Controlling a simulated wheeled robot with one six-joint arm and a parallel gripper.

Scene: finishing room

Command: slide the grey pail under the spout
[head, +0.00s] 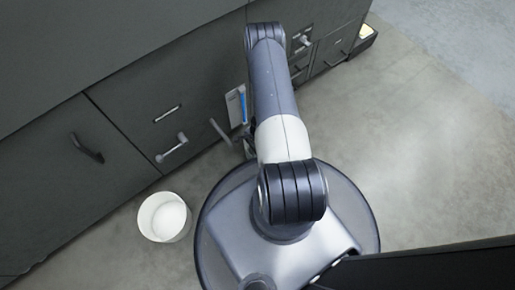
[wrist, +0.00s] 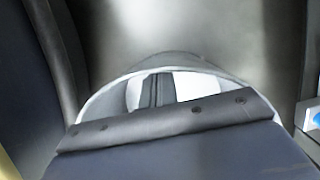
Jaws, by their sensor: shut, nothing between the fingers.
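A pail with a grey rim (wrist: 100,95) and pale inside shows in the wrist view, partly hidden by my gripper's body. My gripper (wrist: 157,104) shows as dark, closed fingers in front of the pail's opening; I cannot tell whether they touch it. In the head view my arm hides most of the gripper and this pail. A white pail (head: 165,217) stands upright on the floor at lower left in the head view, well apart from my gripper. I cannot clearly make out a spout.
Dark cabinets (head: 100,160) with handles run along the left and back. A lever handle (head: 172,148) sticks out from one front. A blue and white item (head: 236,106) is beside my arm and also shows at the right of the wrist view (wrist: 314,116). The floor (head: 430,150) at right is clear.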

